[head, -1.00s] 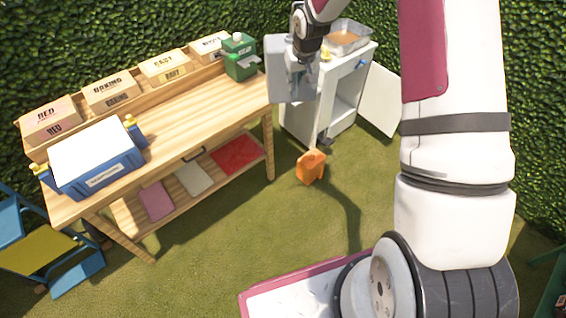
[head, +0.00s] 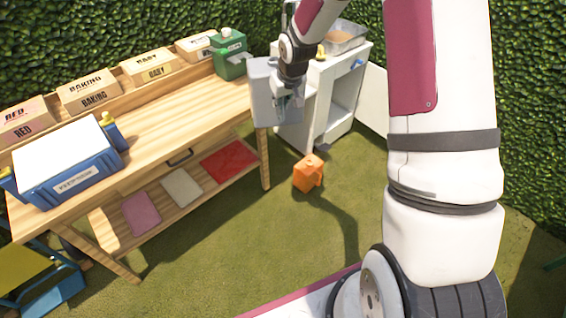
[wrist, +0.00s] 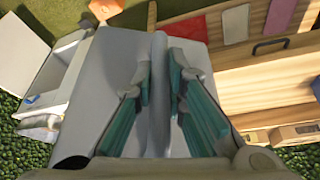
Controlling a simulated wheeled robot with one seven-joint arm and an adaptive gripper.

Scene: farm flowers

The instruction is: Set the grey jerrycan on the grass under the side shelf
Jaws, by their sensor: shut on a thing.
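The grey jerrycan (head: 268,92) hangs in my gripper (head: 290,98) in the head view, off the right end of the wooden bench and in front of the white cabinet. In the wrist view the jerrycan (wrist: 120,80) fills the middle, and the teal fingers of my gripper (wrist: 160,85) are shut on its handle bar. Grass (head: 225,250) shows below. How high the jerrycan is above the grass is hard to tell.
An orange can (head: 308,174) stands on the grass near the side shelf. The wooden bench (head: 180,105) carries a blue crate (head: 75,185), labelled boxes and a green box (head: 230,58). A metal tray (head: 345,38) sits on the cabinet. Open grass lies in front.

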